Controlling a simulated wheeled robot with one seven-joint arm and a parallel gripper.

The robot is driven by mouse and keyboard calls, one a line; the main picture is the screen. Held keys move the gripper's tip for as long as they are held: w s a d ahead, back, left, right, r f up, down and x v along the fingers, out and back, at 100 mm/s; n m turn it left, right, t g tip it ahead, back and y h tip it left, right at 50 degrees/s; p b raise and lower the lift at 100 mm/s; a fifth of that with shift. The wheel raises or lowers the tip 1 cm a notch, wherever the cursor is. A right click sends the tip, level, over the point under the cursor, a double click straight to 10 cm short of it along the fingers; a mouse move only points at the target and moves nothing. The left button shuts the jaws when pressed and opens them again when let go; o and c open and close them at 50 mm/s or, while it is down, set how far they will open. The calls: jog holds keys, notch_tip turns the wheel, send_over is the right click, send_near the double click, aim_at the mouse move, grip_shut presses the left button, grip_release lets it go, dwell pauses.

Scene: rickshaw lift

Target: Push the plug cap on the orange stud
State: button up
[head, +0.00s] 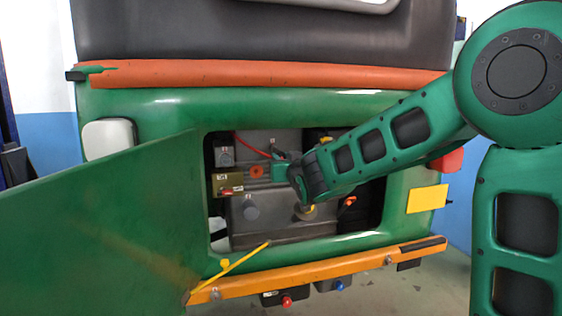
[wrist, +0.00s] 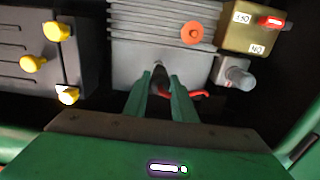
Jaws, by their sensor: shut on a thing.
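The orange stud (head: 256,171) shows as a round orange disc on the grey finned block inside the open bay. In the wrist view the orange stud (wrist: 193,33) is ahead of my fingers and to their right. My gripper (wrist: 160,78) is shut on a dark piece, which looks like the plug cap (wrist: 159,74); the fingers hide much of it. A red lead (wrist: 200,94) shows beside the fingers. In the head view my gripper (head: 281,168) is to the right of the stud and apart from it.
A brass-coloured box with a red switch (wrist: 252,26) and a grey knob (wrist: 238,78) are to the right in the wrist view. A dark box with yellow knobs (wrist: 34,64) is at left. The green door (head: 100,230) stands open, and a yellow rod (head: 240,259) crosses below the bay.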

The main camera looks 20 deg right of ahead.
jog(key=s+a+f, duration=0.2)
jog(key=a+f, duration=0.3)
jog(key=f, duration=0.2)
jog(key=shift+a+f, duration=0.3)
jog(key=shift+a, duration=0.05)
dwell(0.9)
jog(key=w, duration=0.6)
jog(key=shift+w, duration=0.3)
dwell(5.1)
